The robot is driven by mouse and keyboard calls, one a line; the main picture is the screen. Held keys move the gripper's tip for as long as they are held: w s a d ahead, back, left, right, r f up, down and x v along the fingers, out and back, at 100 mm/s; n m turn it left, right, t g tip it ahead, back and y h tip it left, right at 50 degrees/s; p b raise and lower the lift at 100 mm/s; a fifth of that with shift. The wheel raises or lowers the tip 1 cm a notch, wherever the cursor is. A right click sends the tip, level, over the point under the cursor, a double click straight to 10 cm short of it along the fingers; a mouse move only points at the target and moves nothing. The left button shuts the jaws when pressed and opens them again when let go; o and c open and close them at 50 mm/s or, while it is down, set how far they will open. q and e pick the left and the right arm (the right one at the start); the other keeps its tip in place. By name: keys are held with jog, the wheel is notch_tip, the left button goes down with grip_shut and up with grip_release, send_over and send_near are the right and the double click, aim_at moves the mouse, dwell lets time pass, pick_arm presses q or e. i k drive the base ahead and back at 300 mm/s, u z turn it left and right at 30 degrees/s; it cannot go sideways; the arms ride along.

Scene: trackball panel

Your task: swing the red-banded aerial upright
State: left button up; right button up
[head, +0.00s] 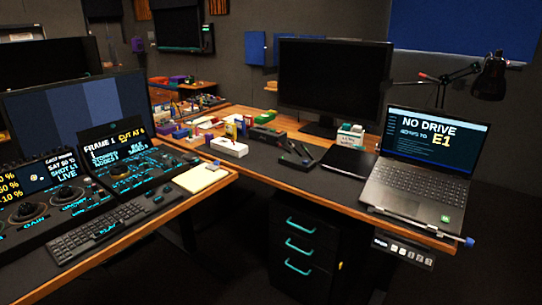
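I cannot make out a red-banded aerial for certain in the head view. A dark device with thin stick-like parts and small teal marks (297,157) lies on the far desk, left of the black tablet; no red band can be told on it. A thin rod with a blue end (468,241) lies along the front edge of that desk, below the laptop. A small red spot shows on the jointed lamp arm (423,76) behind the laptop. Neither of my grippers is in view.
An open laptop (420,165) stands at the far desk's right end, beside a large dark monitor (333,83). Several small boxes crowd the desk's left part. Consoles and a keyboard (98,232) fill the near left desk. A drawer cabinet (304,245) stands below.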

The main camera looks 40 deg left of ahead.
aim_at(277, 143)
jog(key=u, duration=0.65)
jog(key=i, duration=0.75)
jog(key=u, duration=0.7)
jog(key=i, duration=1.35)
jog(key=z, duration=0.35)
